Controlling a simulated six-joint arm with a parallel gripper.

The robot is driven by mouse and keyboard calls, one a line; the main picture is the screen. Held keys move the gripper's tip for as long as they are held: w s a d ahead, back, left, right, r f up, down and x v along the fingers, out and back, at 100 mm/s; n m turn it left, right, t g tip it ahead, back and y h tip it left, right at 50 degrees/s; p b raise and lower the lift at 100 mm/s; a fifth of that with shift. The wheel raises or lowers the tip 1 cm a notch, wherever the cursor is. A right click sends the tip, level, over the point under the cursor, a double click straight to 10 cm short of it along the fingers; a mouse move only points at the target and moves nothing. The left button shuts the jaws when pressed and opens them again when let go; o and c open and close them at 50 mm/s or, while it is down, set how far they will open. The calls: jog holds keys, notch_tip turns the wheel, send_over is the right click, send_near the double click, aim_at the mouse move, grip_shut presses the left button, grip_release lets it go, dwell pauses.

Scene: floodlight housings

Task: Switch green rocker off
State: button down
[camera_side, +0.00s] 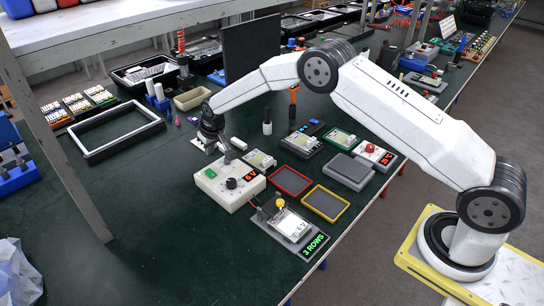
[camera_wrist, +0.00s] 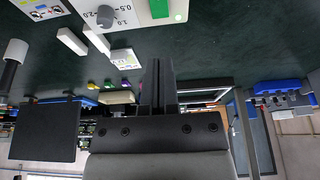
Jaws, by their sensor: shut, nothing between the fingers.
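The green rocker (camera_side: 211,173) sits on the top face of a cream control box (camera_side: 212,187), near its left corner. A black knob (camera_side: 231,183) and a red-lit display (camera_side: 249,176) share the box. In the wrist view the rocker (camera_wrist: 159,9) is at the top edge, partly cut off, beside the grey knob (camera_wrist: 105,15). I cannot tell which way the rocker is tilted. My gripper (camera_side: 229,157) is just behind the box's far edge in the side view. Its dark fingers (camera_wrist: 158,63) are shut and empty, apart from the rocker in the wrist view.
White blocks (camera_wrist: 71,41) lie near the box. A red-rimmed tray (camera_side: 290,181), a yellow-rimmed tray (camera_side: 326,203) and a device marked 3 ROWS (camera_side: 291,226) stand to its right. A black upright panel (camera_side: 251,50) stands behind.

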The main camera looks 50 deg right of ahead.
send_over(212, 173)
notch_tip(212, 173, down, 4)
jog(key=shift+w+f, duration=0.1)
jog(key=shift+s+x, duration=0.2)
jog(key=shift+x, duration=0.75)
jog(key=shift+s+x, duration=0.2)
jog(key=shift+x, duration=0.8)
jog(key=shift+a+f, duration=0.1)
jog(key=shift+f, duration=0.05)
jog(key=shift+w+f, duration=0.1)
jog(key=shift+f, duration=0.1)
jog(key=shift+s, duration=0.85)
jog(key=shift+r, duration=0.25)
